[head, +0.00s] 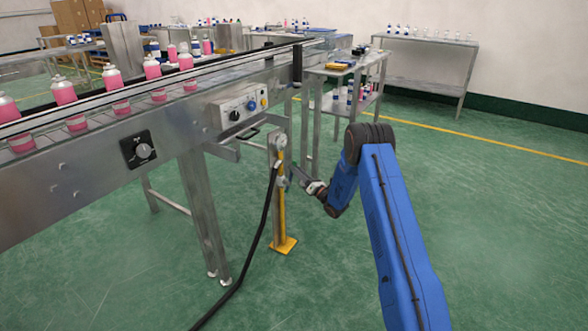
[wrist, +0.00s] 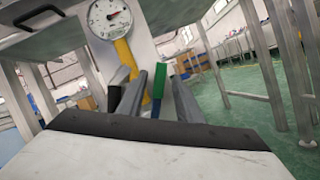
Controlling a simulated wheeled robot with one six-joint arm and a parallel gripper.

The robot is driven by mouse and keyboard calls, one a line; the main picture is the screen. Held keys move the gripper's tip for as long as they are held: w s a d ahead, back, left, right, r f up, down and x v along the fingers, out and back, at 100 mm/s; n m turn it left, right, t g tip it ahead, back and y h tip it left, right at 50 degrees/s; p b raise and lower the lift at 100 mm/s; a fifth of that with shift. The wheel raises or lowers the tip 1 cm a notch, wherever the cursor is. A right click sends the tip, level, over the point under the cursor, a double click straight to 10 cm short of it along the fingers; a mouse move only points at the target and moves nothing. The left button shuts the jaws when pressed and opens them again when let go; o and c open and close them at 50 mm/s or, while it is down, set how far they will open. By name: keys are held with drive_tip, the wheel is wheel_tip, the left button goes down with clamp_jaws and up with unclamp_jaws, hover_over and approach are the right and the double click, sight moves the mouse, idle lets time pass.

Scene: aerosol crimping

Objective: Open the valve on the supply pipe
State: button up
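The supply pipe is a yellow post (head: 279,210) standing on a yellow foot plate beside the conveyor, with a grey plate and fittings at its top. A green lever (wrist: 159,86), seemingly the valve handle, stands upright just below and right of the gauge. My gripper (head: 299,178) is close to the post, on its right side. In the wrist view its two grey fingers (wrist: 160,92) are apart, with the green lever between them; contact cannot be told.
A conveyor (head: 165,130) with pink bottles runs along the left, carrying a knob (head: 142,151) and a control box (head: 240,110). A black hose (head: 260,228) hangs from the post to the floor. Metal tables (head: 345,70) stand behind. Green floor is clear at right.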

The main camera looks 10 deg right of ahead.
drive_tip(key=v, duration=1.5)
drive_tip(key=shift+s, duration=0.15)
drive_tip(key=shift+f, duration=0.15)
drive_tip(key=shift+c, duration=0.6)
